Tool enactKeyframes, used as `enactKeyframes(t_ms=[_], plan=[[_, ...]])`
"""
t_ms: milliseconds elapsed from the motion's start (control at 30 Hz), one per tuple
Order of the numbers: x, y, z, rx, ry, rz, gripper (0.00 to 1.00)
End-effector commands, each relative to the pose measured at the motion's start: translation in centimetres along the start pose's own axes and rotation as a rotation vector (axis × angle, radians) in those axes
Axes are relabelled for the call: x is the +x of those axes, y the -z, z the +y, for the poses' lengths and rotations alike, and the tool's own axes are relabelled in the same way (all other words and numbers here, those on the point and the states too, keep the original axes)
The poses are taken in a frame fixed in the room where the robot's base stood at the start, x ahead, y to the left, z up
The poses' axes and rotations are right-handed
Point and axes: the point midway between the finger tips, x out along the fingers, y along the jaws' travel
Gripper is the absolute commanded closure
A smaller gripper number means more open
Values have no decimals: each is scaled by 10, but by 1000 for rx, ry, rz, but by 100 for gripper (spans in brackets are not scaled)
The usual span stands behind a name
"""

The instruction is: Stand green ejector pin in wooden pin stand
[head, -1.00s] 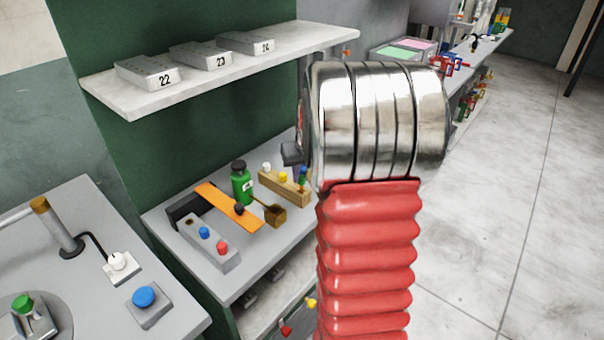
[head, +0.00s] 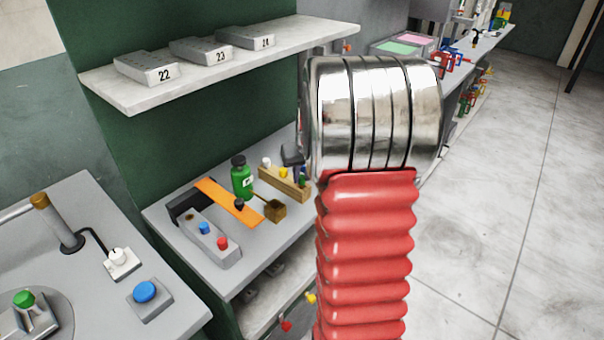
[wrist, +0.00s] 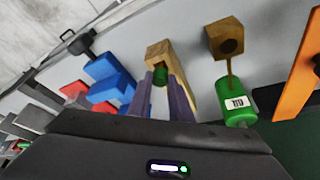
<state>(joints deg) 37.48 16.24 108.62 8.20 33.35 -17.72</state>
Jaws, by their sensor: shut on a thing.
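The green ejector pin (wrist: 160,76) shows as a small green piece between the fingertips of my gripper (wrist: 162,84) in the wrist view. My gripper is shut on it. The wooden pin stand (wrist: 160,50) lies right behind the fingertips in that view. I cannot tell whether the pin touches the stand, and its lower end is hidden. In the head view the stand (head: 291,188) is a wooden block on the bench, with a white pin (head: 266,162) and a yellow pin (head: 283,172). My dark gripper (head: 293,158) shows just above it, partly hidden by my arm.
A green bottle (head: 241,180) and a small wooden box with a handle (head: 274,211) stand left of the pin stand. An orange strip (head: 222,196) and a grey block (head: 213,243) with blue and red knobs lie further left. A shelf (head: 215,62) overhangs the bench's back.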

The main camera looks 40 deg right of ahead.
Motion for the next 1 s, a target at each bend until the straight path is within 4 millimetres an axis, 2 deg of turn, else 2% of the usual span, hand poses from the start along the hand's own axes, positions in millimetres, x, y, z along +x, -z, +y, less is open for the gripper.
enactKeyframes(t_ms=[567,600,900,1000], plan=[[9,-4,0,0,0,1,100],[10,-4,0,0,0,1,81],[9,-4,0,0,0,1,60],[9,-4,0,0,0,1,60]])
